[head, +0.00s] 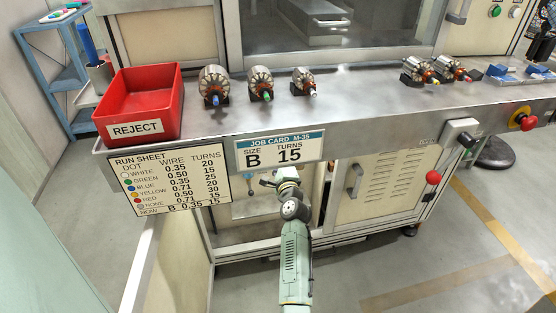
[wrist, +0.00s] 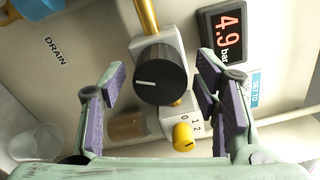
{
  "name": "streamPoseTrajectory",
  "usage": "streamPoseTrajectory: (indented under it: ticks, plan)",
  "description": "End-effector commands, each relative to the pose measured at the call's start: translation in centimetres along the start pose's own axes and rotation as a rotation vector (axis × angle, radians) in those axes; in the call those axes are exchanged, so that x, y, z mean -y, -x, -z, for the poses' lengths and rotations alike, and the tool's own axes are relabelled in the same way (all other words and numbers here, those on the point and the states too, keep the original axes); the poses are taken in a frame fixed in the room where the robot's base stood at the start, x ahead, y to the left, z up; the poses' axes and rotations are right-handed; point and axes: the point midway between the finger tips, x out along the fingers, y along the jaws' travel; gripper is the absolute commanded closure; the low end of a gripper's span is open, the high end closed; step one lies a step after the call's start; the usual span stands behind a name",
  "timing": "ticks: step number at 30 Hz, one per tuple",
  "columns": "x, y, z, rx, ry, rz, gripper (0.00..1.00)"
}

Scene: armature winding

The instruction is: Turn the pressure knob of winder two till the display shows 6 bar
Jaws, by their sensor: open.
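In the wrist view, the black pressure knob (wrist: 161,76) with a white pointer line sits on a pale block on a brass pipe. My gripper (wrist: 163,84) is open, with one purple-padded finger to each side of the black knob; I see gaps between fingers and knob. In the head view, my arm (head: 295,262) reaches to the machine front below the job card. The knob and display cannot be made out there.
A smaller yellow knob (wrist: 184,137) with numbers beside it sits just below the black knob, between my fingers. A "DRAIN" label (wrist: 56,51) and a clear cup (wrist: 36,143) are at left. A run sheet (head: 168,180) and job card (head: 279,151) hang from the bench edge.

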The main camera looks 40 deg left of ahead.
Motion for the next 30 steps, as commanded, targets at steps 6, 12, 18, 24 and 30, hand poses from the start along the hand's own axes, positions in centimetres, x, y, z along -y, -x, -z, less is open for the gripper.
streamPoseTrajectory:
  ticks: [6,12,18,24,30]
  plan:
    - [-0.1,1.8,0.0,0.0,-0.001,0.0,0.44]
    - [-0.1,6.1,0.1,-0.002,0.001,-0.001,0.44]
    - [-0.1,9.9,0.1,-0.002,0.0,-0.001,0.44]
    - [0.0,11.8,0.0,0.0,0.0,-0.001,0.44]
    - [0.0,12.0,0.0,0.0,0.0,0.0,0.44]
